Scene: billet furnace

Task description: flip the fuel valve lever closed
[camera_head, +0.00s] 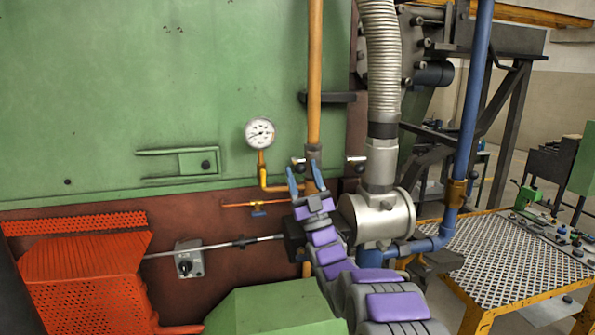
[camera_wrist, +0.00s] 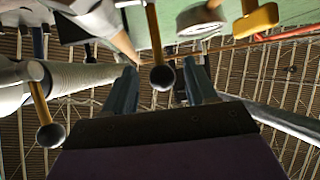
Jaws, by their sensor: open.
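My gripper (camera_head: 305,178) points up in front of the vertical orange pipe (camera_head: 314,75), with its two blue fingers apart. In the wrist view my open gripper (camera_wrist: 160,72) has a yellow lever (camera_wrist: 152,38) with a dark ball knob (camera_wrist: 162,77) between its fingers. I cannot tell whether either finger touches it. A second, similar lever (camera_wrist: 38,98) with a ball knob (camera_wrist: 50,136) is at the left, outside the fingers. No label shows which is the fuel valve lever. In the head view, the valve body (camera_head: 313,152) on the orange pipe is partly visible just beyond the fingertips.
A white-faced gauge (camera_head: 260,133) on a yellow pipe is left of my gripper. A silver cylindrical housing (camera_head: 378,216) under a ribbed hose (camera_head: 381,60) stands close on the right. A blue pipe (camera_head: 470,100) and mesh-topped table (camera_head: 500,258) are farther right. A red mesh guard (camera_head: 85,265) is lower left.

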